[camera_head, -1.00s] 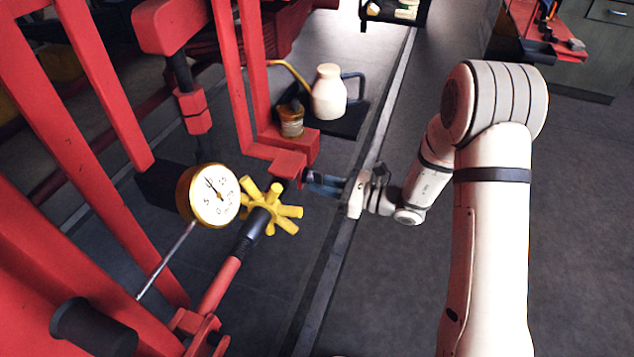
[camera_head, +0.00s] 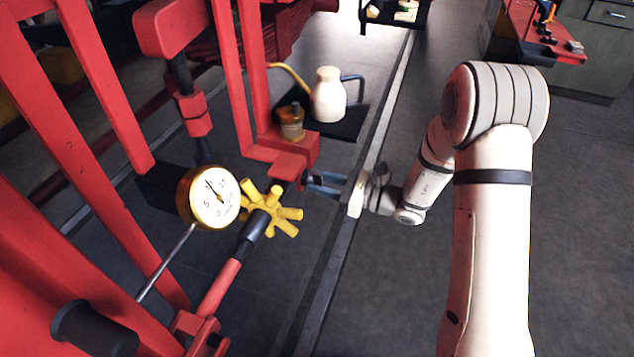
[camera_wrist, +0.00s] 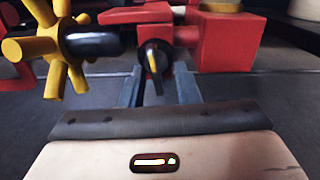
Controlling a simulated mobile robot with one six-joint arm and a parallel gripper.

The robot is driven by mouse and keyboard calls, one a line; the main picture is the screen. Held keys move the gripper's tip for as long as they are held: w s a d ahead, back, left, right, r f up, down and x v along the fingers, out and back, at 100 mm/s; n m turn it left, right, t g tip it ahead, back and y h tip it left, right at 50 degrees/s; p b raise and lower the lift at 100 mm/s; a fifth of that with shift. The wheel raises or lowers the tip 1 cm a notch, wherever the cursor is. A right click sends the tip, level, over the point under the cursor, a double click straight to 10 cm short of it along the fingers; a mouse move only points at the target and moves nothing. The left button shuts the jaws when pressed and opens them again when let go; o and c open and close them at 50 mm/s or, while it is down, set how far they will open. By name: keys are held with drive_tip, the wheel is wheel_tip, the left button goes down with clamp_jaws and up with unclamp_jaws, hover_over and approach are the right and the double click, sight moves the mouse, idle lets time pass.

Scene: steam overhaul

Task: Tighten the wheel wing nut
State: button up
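I see a gap to each finger, and no clear contact. In the head view my gripper (camera_head: 318,184) points left at the end of the red bracket; the nut is mostly hidden there. A yellow spoked wheel (camera_head: 270,209) is left of the gripper, and it also shows in the wrist view (camera_wrist: 52,47).
A round brass-rimmed gauge (camera_head: 213,197) is left of the wheel. Red frame bars (camera_head: 240,90) fill the left side. The floor at right is clear.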

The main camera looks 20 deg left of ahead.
drive_tip(key=shift+f, duration=0.1)
drive_tip(key=d, duration=0.7)
drive_tip(key=shift+s+d, duration=0.35)
drive_tip(key=shift+d, duration=0.05)
